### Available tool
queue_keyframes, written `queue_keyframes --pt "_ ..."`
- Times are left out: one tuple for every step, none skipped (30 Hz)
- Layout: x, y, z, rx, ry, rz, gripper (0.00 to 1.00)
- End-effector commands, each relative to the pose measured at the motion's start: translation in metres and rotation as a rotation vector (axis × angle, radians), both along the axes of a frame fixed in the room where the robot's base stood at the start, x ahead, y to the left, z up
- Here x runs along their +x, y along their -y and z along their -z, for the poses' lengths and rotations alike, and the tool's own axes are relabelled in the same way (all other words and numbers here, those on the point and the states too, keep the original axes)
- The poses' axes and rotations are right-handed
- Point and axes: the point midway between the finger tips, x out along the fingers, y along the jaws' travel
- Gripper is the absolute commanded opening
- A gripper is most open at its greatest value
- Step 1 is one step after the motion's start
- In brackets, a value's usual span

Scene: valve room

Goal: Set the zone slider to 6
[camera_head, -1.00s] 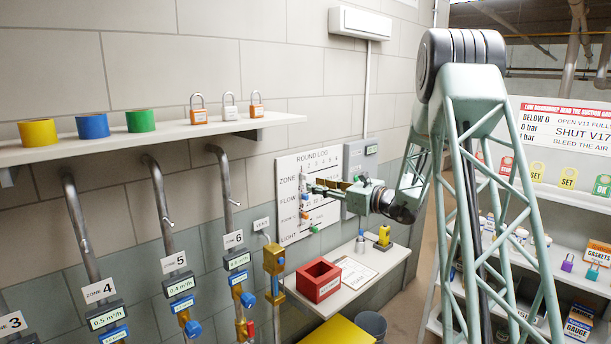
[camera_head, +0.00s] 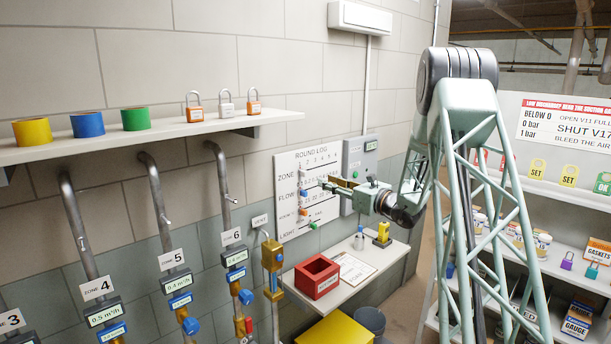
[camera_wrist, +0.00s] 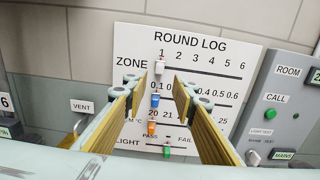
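The white round log board (camera_head: 290,222) is on the wall, and it fills the middle of the wrist view (camera_wrist: 225,62). Its top row is ZONE, numbered 1 to 6. The white zone slider (camera_wrist: 159,67) stands at the left end of that row, under the 1. My gripper (camera_wrist: 159,82) is open and points at the board, its two brass-coloured fingers on either side of the zone slider in the wrist view. Nothing shows between them. How far the tips are from the board is hard to tell. In the head view my gripper (camera_head: 322,183) is in front of the board.
Below are a blue flow slider (camera_wrist: 155,100), an orange slider (camera_wrist: 151,128) and a green light slider (camera_wrist: 166,150). A grey call panel (camera_wrist: 281,105) adjoins on the right. A shelf under the board holds a red box (camera_head: 317,280). Padlocks stand on the upper shelf (camera_head: 160,137).

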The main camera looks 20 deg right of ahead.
Motion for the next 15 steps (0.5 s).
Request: queue_keyframes --pt "0.003 -0.001 0.0 0.0 0.0 -0.001 0.25" --pt "0.005 -0.002 0.0 0.0 0.0 -0.001 0.25" --pt "0.008 -0.003 0.0 0.0 0.0 -0.001 0.25" --pt "0.011 -0.004 0.0 0.0 0.0 -0.001 0.25" --pt "0.013 -0.005 0.0 0.0 0.0 -0.001 0.25" --pt "0.017 -0.006 0.0 0.0 -0.001 -0.001 0.25" --pt "0.02 -0.007 0.0 0.0 0.0 -0.001 0.25" --pt "0.023 -0.008 0.0 0.0 0.0 -0.001 0.25" --pt "0.028 -0.009 0.0 -0.001 0.0 -0.002 0.25" --pt "0.031 -0.011 0.0 -0.001 0.001 -0.002 0.25" --pt "0.035 -0.012 0.0 -0.001 0.0 -0.002 0.25" --pt "0.04 -0.014 0.0 -0.002 0.001 -0.002 0.25" --pt "0.044 -0.015 0.0 -0.002 0.001 -0.002 0.25" --pt "0.048 -0.016 -0.001 -0.002 0.001 -0.002 0.25" --pt "0.053 -0.017 0.0 -0.001 0.0 -0.002 0.25"
